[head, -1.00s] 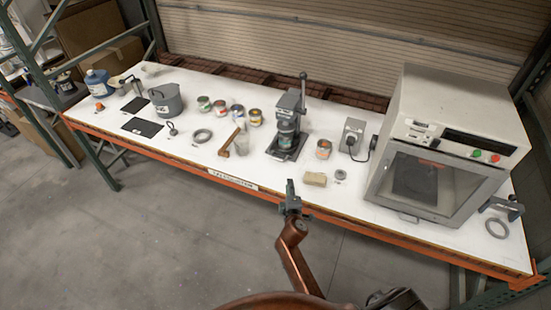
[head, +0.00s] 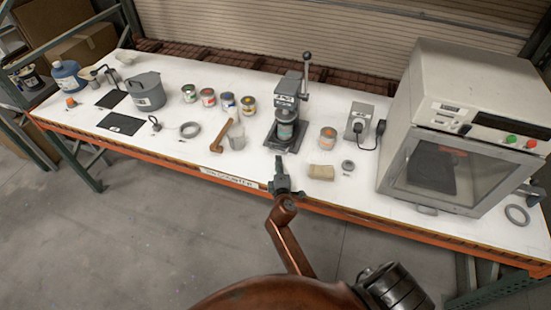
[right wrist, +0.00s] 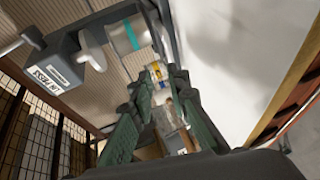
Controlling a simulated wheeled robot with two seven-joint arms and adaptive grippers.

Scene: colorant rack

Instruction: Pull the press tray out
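In the right wrist view the press (right wrist: 62,55) shows at upper left with a label. My right gripper (head: 280,178) is at the bench's front edge, in front of the press and apart from it. In the right wrist view its green fingers (right wrist: 160,88) are spread with a gap between them. My left gripper is not in view.
A large oven (head: 450,125) fills the right end.

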